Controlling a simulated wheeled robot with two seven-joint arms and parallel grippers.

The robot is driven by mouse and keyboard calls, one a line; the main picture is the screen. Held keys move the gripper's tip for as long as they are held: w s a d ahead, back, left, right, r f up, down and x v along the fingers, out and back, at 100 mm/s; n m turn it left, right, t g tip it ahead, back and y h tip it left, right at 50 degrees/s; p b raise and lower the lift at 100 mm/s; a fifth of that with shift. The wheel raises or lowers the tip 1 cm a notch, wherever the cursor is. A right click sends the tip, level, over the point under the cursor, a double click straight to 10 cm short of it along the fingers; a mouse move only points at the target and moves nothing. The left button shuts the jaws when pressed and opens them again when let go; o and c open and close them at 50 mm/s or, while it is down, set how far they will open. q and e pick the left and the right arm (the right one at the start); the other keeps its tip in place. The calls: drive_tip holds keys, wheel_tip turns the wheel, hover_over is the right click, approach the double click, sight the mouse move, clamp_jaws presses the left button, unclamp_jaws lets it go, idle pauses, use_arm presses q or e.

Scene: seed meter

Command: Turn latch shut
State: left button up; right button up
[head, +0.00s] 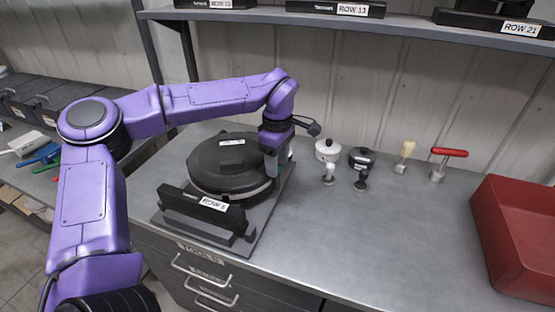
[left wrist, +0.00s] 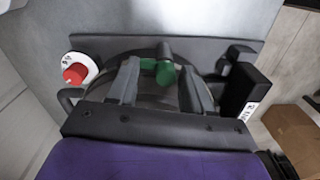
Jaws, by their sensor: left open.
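The seed meter (head: 225,158), a round black housing with a flat lid, sits on a dark base plate on the bench. A green latch handle (left wrist: 165,73) shows on its rim in the left wrist view. My left gripper (head: 272,165) points down at the right side of the meter. Its two grey fingers (left wrist: 160,76) are apart, with the green handle between or just beyond their tips. I cannot tell whether they touch it. My right gripper is in neither view.
A black bar labelled ROW (head: 205,204) stands at the meter's front. A red bin (head: 515,225) stands at the far right. A shelf (head: 400,25) runs above.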

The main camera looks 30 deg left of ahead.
use_arm(q)
drive_tip(key=shift+s+r, duration=0.2)
drive_tip(key=shift+s, duration=0.3)
drive_tip(key=shift+c, duration=0.3)
drive_tip(key=shift+w, duration=0.1)
clamp_jaws()
